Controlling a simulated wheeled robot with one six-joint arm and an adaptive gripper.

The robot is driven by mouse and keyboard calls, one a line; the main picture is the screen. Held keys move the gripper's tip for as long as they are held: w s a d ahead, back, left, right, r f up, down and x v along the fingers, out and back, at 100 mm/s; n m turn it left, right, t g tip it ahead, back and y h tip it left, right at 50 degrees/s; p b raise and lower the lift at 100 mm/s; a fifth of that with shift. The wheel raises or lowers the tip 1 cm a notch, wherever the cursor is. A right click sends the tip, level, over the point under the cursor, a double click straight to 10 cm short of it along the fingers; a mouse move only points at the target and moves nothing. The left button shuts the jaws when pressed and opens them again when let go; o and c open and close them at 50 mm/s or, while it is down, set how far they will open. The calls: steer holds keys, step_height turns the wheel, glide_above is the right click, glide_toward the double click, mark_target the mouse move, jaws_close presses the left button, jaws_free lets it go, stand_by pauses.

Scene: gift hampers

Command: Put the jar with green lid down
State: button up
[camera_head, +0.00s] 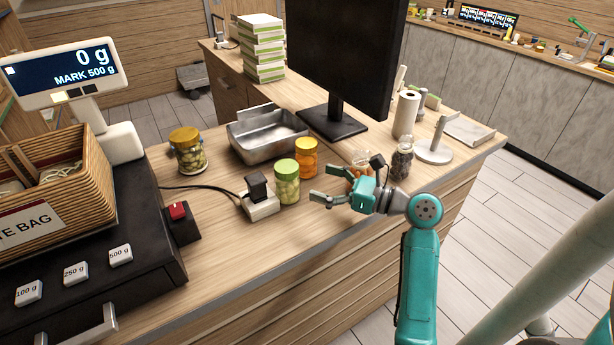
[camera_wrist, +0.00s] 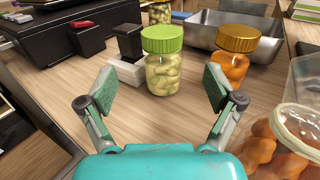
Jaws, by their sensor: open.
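The jar with green lid (camera_head: 287,183) stands upright on the wooden counter, with pale green contents. In the wrist view the same jar (camera_wrist: 162,72) stands ahead of my fingertips, roughly midway between them and apart from both. My gripper (camera_head: 318,195) is open and empty, low over the counter just right of the jar. Its two spread fingers also show in the wrist view (camera_wrist: 162,92).
An orange-filled jar (camera_head: 306,160) stands close behind the green-lidded one. A black-and-white device (camera_head: 260,203) sits close on its left. A metal tray (camera_head: 266,135), a monitor (camera_head: 340,60) and a clear container (camera_wrist: 288,140) are nearby.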

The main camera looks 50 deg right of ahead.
mark_target(275, 164)
steer(key=shift+s+d, duration=0.1)
steer(key=shift+s, duration=0.3)
steer(key=shift+o, duration=0.6)
steer(key=shift+s+d+r, duration=0.1)
steer(key=shift+s+r, duration=0.05)
steer(key=shift+d+r, duration=0.2)
steer(key=shift+r, duration=0.1)
steer(key=shift+x, duration=5.6)
steer(key=c, duration=1.7)
steer(key=shift+r, duration=0.1)
steer(key=shift+c, duration=0.2)
